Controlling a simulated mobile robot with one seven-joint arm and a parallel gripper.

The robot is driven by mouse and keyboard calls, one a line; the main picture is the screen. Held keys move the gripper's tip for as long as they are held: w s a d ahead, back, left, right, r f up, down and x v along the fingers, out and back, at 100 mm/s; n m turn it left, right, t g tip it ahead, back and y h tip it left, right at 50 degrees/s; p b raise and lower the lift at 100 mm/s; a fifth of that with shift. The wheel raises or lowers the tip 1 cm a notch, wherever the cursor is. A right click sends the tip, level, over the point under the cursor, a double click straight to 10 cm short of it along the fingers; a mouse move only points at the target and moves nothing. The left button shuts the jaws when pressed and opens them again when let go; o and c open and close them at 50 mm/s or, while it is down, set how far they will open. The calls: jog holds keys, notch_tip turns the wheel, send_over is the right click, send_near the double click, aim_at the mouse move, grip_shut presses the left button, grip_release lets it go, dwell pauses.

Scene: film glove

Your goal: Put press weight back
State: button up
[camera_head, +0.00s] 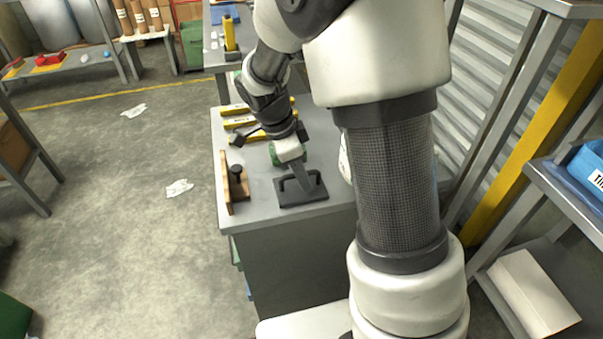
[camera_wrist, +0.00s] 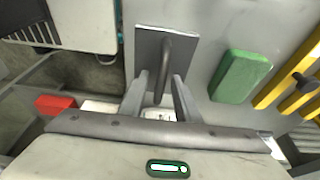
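The press weight, a dark grey square plate with a bar handle on top (camera_head: 315,194), lies on the grey worktable near its front edge. It also shows in the wrist view (camera_wrist: 148,46). My gripper (camera_head: 301,180) points down at the weight from behind its handle. In the wrist view, the two fingers of my gripper (camera_wrist: 160,80) stand apart, with the near part of the handle between them. I see gaps beside the handle, so the fingers do not look closed on it. Part of the handle is hidden by my gripper in the head view.
A wooden piece with a black knob (camera_head: 236,184) stands left of the weight. A green block (camera_wrist: 238,76) lies beside it, with yellow bars (camera_head: 239,122) farther back. The grey worktable (camera_head: 262,210) is bare just left of the weight.

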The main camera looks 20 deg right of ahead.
jog(key=shift+r, duration=0.1)
jog(key=p+v, duration=0.3)
jog(key=v, duration=0.9)
jog(key=s+d+r+n+t+y, duration=0.1)
jog(key=s+r+n+t, duration=0.1)
jog(key=s+r+n, duration=0.3)
jog(key=s+d+r+n+t+y, duration=0.2)
jog(key=s+r+n+t, duration=0.1)
jog(key=s+n, duration=1)
jog(key=shift+s+r+t, duration=0.2)
jog(key=shift+r+t, duration=0.1)
jog(key=shift+r, duration=0.6)
jog(key=shift+d, duration=0.25)
